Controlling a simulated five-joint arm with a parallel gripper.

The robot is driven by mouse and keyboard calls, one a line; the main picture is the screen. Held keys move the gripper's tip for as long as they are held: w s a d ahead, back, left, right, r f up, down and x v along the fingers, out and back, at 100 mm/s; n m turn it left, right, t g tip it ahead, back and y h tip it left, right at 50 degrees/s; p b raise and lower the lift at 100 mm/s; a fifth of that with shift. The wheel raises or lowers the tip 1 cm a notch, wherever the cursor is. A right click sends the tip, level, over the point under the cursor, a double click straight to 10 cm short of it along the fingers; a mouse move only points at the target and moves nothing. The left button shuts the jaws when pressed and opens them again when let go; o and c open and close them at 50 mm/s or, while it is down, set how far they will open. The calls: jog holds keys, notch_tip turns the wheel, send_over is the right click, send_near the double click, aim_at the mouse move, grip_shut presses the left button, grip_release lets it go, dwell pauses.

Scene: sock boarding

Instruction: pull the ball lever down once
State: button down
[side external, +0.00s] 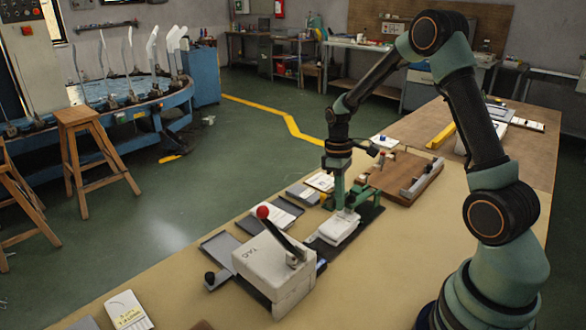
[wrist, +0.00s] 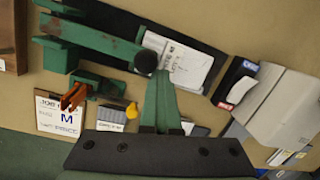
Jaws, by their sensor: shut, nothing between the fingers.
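The ball lever, a black arm with a red ball (side external: 262,212), rises from a white box (side external: 272,262) in the side view. The arm slants up and left, so the ball stands above the box top. The same box seems to show at the right of the wrist view (wrist: 280,105), where I cannot make out the red ball. My gripper (side external: 337,208) points down beyond the box, at the green device, away from the red ball. Its green fingers are together and empty in the wrist view (wrist: 160,78).
The green device (wrist: 95,42) has a bar and a black ball (wrist: 145,62) close to my fingertips. White cards (wrist: 180,60) lie beside it. A brown board (side external: 400,178) lies behind. Bare tabletop (side external: 400,270) is free at the front right.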

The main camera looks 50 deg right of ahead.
jog(key=shift+s+f, duration=0.1)
jog(key=shift+s, duration=0.25)
jog(key=w+a+r, duration=0.2)
jog(key=r, duration=0.4)
jog(key=w+a+r, duration=0.1)
jog(key=w+r, duration=0.1)
jog(key=r, duration=0.3)
jog(key=shift+a+r, duration=0.35)
jog(key=shift+r, duration=0.05)
jog(key=shift+w, duration=0.1)
jog(key=s+a+r+m+t, duration=0.3)
jog(key=s+a+r+t, duration=0.4)
jog(key=s+a, duration=0.3)
jog(key=shift+s+a+r+h, duration=0.2)
jog(key=shift+s+r+h, duration=0.15)
jog(key=shift+s, duration=0.6)
